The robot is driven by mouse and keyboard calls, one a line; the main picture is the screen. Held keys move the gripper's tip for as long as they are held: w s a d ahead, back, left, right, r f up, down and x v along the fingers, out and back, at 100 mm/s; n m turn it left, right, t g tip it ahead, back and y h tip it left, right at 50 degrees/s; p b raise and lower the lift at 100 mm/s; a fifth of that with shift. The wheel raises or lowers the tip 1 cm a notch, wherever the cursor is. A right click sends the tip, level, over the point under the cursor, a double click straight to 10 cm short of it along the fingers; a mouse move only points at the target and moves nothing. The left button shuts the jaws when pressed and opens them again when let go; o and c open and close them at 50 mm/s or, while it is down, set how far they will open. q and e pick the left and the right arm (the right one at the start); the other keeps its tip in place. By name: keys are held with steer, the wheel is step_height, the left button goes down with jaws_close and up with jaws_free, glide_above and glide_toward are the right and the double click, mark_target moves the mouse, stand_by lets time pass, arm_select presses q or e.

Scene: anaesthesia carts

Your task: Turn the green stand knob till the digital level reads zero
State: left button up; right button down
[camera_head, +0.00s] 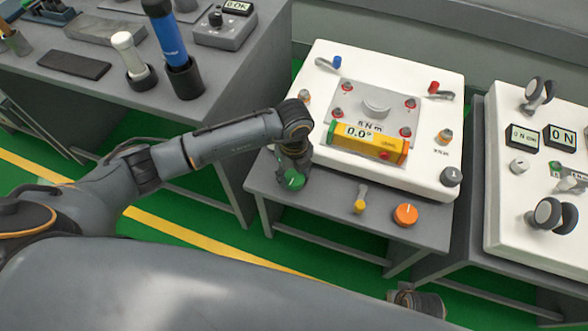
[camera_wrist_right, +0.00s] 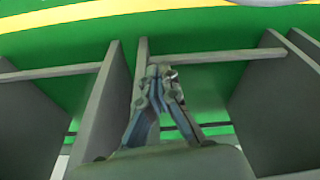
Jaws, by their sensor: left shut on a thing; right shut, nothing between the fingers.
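The green stand knob (camera_head: 293,182) sits at the front left corner of the grey stand (camera_head: 330,190). My left gripper (camera_head: 291,170) reaches down over it and is shut on it, hiding part of it. The digital level (camera_head: 368,142) is a yellow-orange bar with a display that reads 0.0°. It lies on the plate on top of the white unit. My right gripper (camera_wrist_right: 159,72) shows in the right wrist view, shut and empty, with grey table legs and green floor beyond it.
An orange knob (camera_head: 405,214) and a yellow-tipped lever (camera_head: 360,200) are on the stand's front. A black knob (camera_head: 451,176) is at the white unit's corner. Another white panel (camera_head: 510,225) stands at right. A grey bench (camera_head: 215,85) with tools is at left.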

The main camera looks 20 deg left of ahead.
mark_target(294, 177)
arm_select(q)
steer(key=shift+n+p, duration=0.35)
steer(key=shift+n, duration=0.45)
arm_select(e)
steer(key=shift+s+d+f, duration=0.1)
steer(key=shift+s+f, duration=0.25)
steer(key=shift+f, duration=0.45)
steer(key=shift+s+f, duration=0.3)
steer(key=shift+f, duration=0.5)
arm_select(q)
steer(key=o, duration=1.2)
steer(key=shift+r, duration=0.25)
step_height(294, 177, up, 11)
steer(key=shift+r, duration=0.2)
